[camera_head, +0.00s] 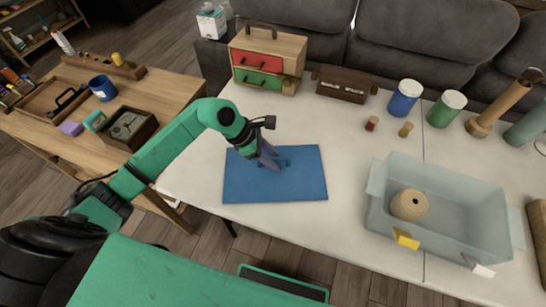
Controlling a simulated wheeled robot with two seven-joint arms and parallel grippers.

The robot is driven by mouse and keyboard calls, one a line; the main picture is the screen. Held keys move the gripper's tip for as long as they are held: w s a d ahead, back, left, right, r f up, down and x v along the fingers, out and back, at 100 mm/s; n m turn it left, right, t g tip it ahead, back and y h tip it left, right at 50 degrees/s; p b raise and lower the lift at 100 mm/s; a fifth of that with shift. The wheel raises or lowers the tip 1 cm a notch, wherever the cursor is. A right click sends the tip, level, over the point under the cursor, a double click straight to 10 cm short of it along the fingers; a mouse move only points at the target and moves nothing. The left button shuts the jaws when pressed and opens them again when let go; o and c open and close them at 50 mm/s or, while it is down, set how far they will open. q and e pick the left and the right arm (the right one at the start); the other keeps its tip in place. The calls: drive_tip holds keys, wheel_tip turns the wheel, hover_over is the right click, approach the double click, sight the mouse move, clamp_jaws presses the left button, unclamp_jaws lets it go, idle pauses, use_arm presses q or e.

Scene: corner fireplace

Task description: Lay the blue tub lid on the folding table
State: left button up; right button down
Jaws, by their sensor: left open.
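The blue tub lid (305,182) lies flat on the white folding table (345,135), near its front left part. A small darker blue raised part shows at its middle. My left gripper (273,164) points down over the middle of the lid, its fingers open around or just above the raised part; I cannot tell whether they touch it. A grey translucent tub (455,212) without a cover stands on the right of the table, apart from the lid. My right gripper is not in view.
A small drawer box (268,58), a brown case (343,83), a blue-bodied jar (403,99) and a green-bodied jar (446,108) line the back. A twine spool (409,204) sits in the tub. A wooden table (165,95) stands left. White tabletop is clear between lid and tub.

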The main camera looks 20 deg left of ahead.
use_arm(q)
drive_tip(key=b+v, duration=0.1)
drive_tip(key=v, duration=1.1)
drive_tip(key=shift+f, duration=0.1)
